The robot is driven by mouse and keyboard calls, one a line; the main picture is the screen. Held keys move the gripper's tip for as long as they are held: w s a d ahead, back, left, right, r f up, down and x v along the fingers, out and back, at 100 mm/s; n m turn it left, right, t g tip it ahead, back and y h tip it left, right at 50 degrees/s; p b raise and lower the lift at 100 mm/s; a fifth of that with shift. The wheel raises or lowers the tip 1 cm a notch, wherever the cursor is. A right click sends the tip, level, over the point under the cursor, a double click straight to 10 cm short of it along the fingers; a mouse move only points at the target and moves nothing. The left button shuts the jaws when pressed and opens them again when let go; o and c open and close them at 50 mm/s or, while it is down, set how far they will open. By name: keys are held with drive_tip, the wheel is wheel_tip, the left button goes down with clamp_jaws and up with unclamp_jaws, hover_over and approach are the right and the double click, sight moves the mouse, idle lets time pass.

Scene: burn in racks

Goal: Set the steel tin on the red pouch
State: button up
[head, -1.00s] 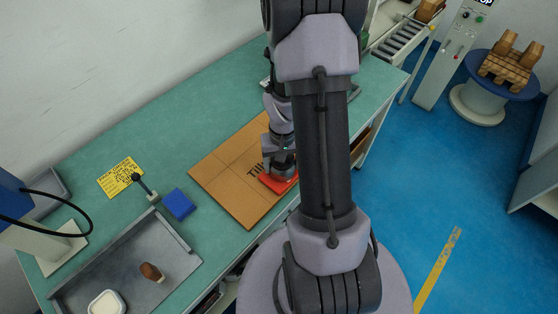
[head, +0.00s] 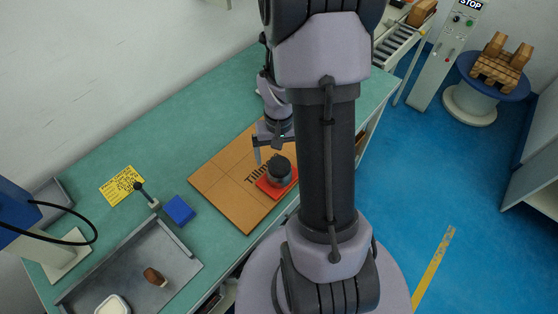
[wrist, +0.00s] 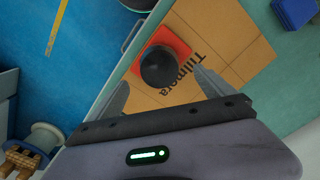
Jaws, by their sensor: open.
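The steel tin (head: 279,170), a dark grey round can, stands upright on the red pouch (head: 268,189). The pouch lies flat on a brown cardboard sheet (head: 222,184) with black lettering. In the wrist view the dark tin top (wrist: 158,66) covers part of the red pouch (wrist: 174,37), whose edges show around it. My gripper (head: 271,152) is open and empty, raised just behind the tin in the head view. In the wrist view its two fingers (wrist: 160,93) are spread wide, apart from the tin.
A blue block (head: 179,210) and a yellow note (head: 122,185) lie on the green bench (head: 150,150). A grey tray (head: 120,262) at the front left holds a brown item (head: 154,277) and a white dish (head: 112,305). The bench behind the cardboard is clear.

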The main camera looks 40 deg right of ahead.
wheel_tip(320, 180, up, 4)
drive_tip(key=shift+f+p, duration=0.25)
drive_tip(key=shift+p, duration=0.1)
drive_tip(key=w+a+r+t, duration=0.2)
drive_tip(key=a+r, duration=0.7)
drive_tip(key=r, duration=0.3)
drive_tip(key=s+a+r+n+t+y, duration=0.1)
drive_tip(key=s+a+r+t, duration=0.1)
drive_tip(key=s+a+r, duration=0.45)
drive_tip(key=s+a+r+n+t+y, duration=0.15)
drive_tip(key=a+r, duration=0.25)
drive_tip(key=a, duration=0.5)
wheel_tip(320, 180, down, 6)
drive_tip(key=s+b, duration=0.1)
drive_tip(key=b, duration=0.5)
drive_tip(key=shift+d+f, duration=0.15)
drive_tip(key=shift+d, duration=0.15)
drive_tip(key=shift+h, duration=0.25)
